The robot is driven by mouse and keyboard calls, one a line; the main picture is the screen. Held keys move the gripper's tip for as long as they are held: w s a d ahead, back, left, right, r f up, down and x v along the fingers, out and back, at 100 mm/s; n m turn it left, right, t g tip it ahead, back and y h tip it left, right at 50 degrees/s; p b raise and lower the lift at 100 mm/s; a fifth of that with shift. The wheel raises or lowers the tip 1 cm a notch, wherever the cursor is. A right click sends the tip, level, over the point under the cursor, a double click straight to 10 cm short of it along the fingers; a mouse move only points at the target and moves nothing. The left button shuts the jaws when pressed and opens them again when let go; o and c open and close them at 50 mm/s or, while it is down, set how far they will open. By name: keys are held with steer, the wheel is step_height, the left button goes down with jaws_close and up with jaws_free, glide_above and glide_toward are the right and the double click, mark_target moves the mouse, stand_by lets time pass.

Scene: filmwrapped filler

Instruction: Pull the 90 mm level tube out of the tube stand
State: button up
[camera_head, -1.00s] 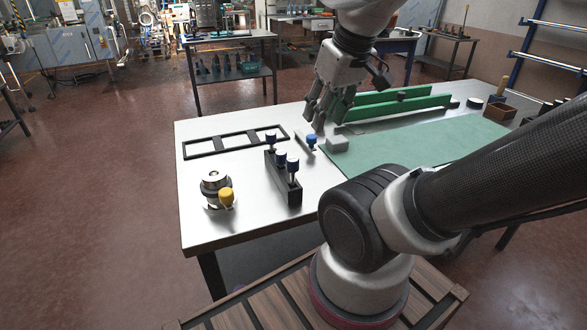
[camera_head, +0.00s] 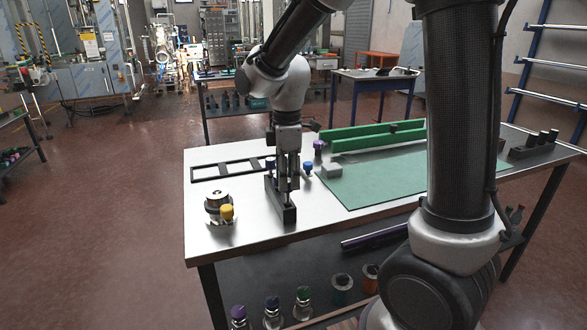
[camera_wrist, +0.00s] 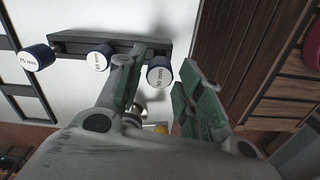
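The black tube stand (camera_head: 289,215) stands on the left part of the metal table. It also shows in the wrist view (camera_wrist: 120,38), with three capped tubes in a row. The tube at the right end of that row is the 90 mm level tube (camera_wrist: 160,76), with a dark blue cap and white labelled top. Two other capped tubes, at the middle (camera_wrist: 98,60) and left (camera_wrist: 31,58), are beside it. My gripper (camera_wrist: 162,64) is open, its green-padded fingers on either side of the 90 mm cap. In the head view my gripper (camera_head: 287,190) is down over the stand and hides most tubes.
A round metal device with a yellow knob (camera_head: 227,212) stands left of the stand. A black frame (camera_head: 226,171) lies behind.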

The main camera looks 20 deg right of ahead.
mark_target(288, 193)
step_height(288, 193, down, 5)
steer(key=shift+f, duration=0.2)
jaws_close()
stand_by(0.4)
